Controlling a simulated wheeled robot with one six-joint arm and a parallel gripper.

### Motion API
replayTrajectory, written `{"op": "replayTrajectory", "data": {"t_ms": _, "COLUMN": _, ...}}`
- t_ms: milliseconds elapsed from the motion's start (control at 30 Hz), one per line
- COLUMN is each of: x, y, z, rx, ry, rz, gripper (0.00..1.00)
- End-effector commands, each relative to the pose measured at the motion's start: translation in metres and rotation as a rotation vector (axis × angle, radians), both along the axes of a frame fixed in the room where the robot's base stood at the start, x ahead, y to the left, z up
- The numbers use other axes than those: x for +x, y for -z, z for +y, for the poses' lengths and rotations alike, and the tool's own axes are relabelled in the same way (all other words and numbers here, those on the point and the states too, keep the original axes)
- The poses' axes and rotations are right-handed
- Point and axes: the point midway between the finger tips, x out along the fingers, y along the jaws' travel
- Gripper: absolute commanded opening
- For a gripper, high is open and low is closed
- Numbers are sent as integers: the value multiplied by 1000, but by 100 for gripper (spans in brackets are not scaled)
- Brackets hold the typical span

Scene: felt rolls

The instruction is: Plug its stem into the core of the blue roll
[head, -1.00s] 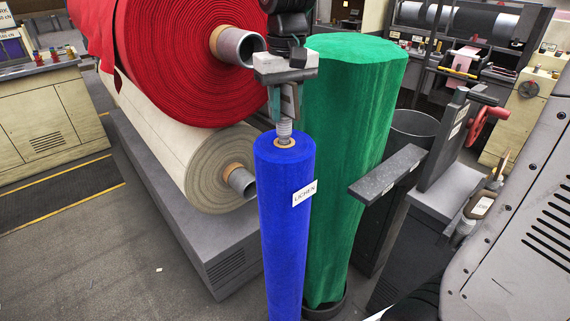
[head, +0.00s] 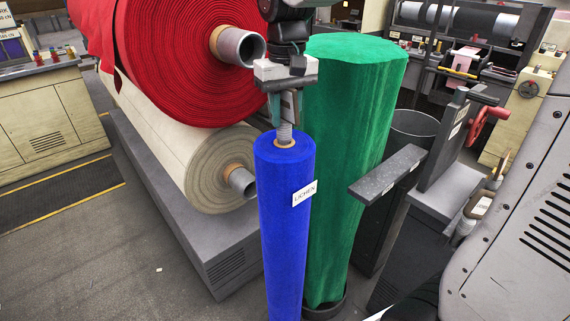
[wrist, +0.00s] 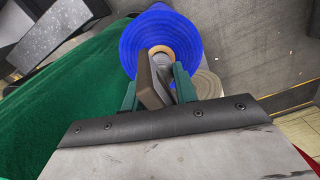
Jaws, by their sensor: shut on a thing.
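The blue roll (head: 284,215) stands upright with a "LICHEN" tag on its side. Its tan core ring (head: 285,143) is at the top. My gripper (head: 287,112) is directly above it, pointing down and shut on a piece with a grey ribbed stem (head: 285,133). The stem's lower end is at the core's mouth; I cannot tell how deep it sits. In the wrist view, a flat brown part of the held piece (wrist: 149,82) lies between the teal fingers and partly hides the core and stem. The blue roll (wrist: 150,22) is beyond it.
A tall green roll (head: 350,170) stands close on the right of the blue one. A red roll (head: 175,65) and a cream roll (head: 190,150) lie on a grey base at the left. A dark grey arm-like bar (head: 388,175) juts out right of the green roll.

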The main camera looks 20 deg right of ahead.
Motion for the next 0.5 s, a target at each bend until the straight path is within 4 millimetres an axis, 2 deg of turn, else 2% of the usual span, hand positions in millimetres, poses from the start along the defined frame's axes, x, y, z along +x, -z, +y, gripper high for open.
{"op": "replayTrajectory", "data": {"t_ms": 500, "x": 0, "y": 6, "z": 0, "rx": 0, "ry": 0, "rz": 1, "gripper": 0}}
